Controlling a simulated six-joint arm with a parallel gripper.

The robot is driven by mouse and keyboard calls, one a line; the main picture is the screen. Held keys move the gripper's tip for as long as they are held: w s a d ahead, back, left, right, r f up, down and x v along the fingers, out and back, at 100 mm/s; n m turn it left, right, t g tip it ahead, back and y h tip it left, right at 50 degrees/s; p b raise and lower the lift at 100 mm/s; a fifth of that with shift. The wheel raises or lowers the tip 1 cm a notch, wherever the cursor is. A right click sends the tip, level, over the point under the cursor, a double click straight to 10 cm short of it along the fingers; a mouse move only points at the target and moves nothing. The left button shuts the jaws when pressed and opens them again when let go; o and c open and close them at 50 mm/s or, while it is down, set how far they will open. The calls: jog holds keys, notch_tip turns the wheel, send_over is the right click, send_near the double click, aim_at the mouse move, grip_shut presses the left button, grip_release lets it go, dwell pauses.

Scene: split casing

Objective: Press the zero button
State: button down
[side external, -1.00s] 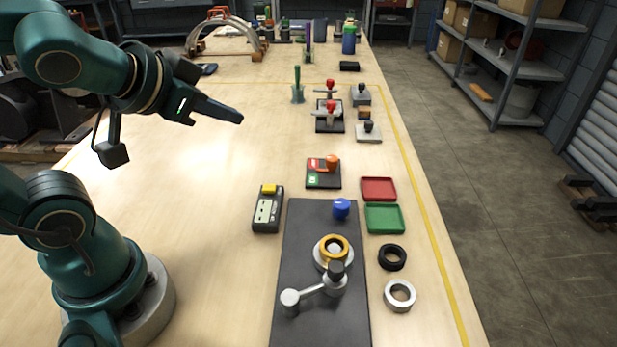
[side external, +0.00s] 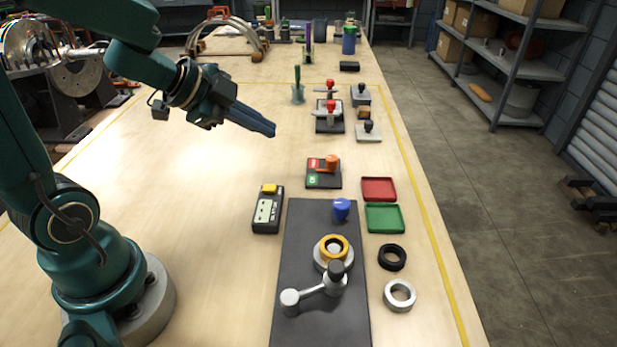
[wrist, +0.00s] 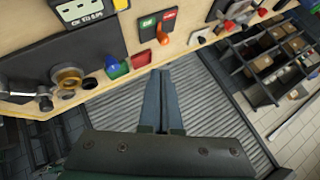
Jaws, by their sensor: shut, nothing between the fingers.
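A small dark meter (side external: 267,212) with a pale face and a yellow block (side external: 269,188) at its far end lies on the table, left of the dark plate. It also shows in the wrist view (wrist: 72,24), cut by the top edge, with small dark marks on its face. I cannot make out which part is the zero button.
The dark plate (side external: 302,225) carries a blue knob (side external: 341,208), a brass-coloured ring (side external: 333,247) and a crank (side external: 312,291). An orange-handled switch box (side external: 323,180), a red tray (side external: 378,188) and a green tray (side external: 384,218) stand nearby. The table left of the meter is clear.

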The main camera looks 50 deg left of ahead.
aim_at(263, 188)
jog(key=shift+s+a+f+n, duration=0.15)
jog(key=shift+a+f+n, duration=0.15)
jog(key=shift+a+f, duration=0.4)
jog(key=shift+f, duration=4.4)
jog(key=shift+f, duration=0.4)
jog(key=shift+f, duration=0.45)
jog(key=shift+r, duration=0.9)
